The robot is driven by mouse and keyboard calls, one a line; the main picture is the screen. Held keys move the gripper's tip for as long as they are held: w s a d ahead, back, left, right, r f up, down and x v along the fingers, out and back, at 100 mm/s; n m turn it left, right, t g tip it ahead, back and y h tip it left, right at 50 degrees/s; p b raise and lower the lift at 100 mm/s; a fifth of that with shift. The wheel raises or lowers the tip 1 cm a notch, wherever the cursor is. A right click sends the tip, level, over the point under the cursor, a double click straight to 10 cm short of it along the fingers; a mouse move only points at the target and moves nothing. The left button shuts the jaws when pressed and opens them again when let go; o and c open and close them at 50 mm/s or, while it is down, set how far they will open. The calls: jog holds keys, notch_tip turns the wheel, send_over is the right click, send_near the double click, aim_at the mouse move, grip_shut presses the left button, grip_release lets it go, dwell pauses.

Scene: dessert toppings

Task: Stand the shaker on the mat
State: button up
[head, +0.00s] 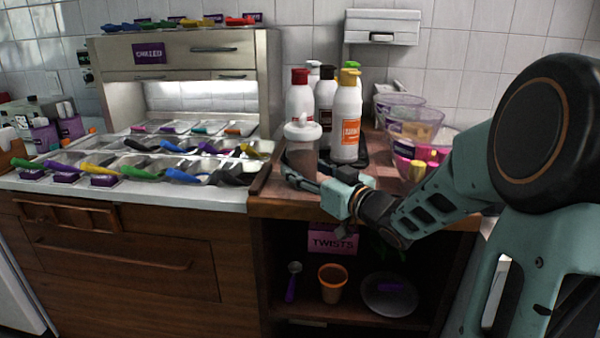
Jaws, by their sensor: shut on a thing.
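The shaker (303,150) has a white domed lid and a clear body with brown contents. It is upright at the front left of the wooden counter, in front of the bottles. My gripper (304,176) is shut around its lower part. The gripper hides the shaker's base, so I cannot tell whether it touches the counter. A dark mat or tray (364,157) shows beside and behind the orange-labelled bottle; most of it is hidden by the bottles, the shaker and my gripper.
Several bottles stand close behind the shaker, including a white one with an orange label (346,122) and a red-capped one (299,96). Clear bowls (408,133) stand to the right. Topping trays with coloured scoops (150,160) fill the left counter. An open shelf below holds an orange cup (332,283).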

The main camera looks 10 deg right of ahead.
jog(key=shift+f, duration=0.1)
jog(key=o, duration=1.4)
jog(key=shift+o, duration=0.2)
jog(key=shift+r, duration=0.2)
jog(key=shift+s+d, duration=0.2)
jog(key=shift+s, duration=0.1)
jog(key=p+v, duration=0.3)
jog(key=v, duration=0.8)
jog(key=shift+s, duration=0.2)
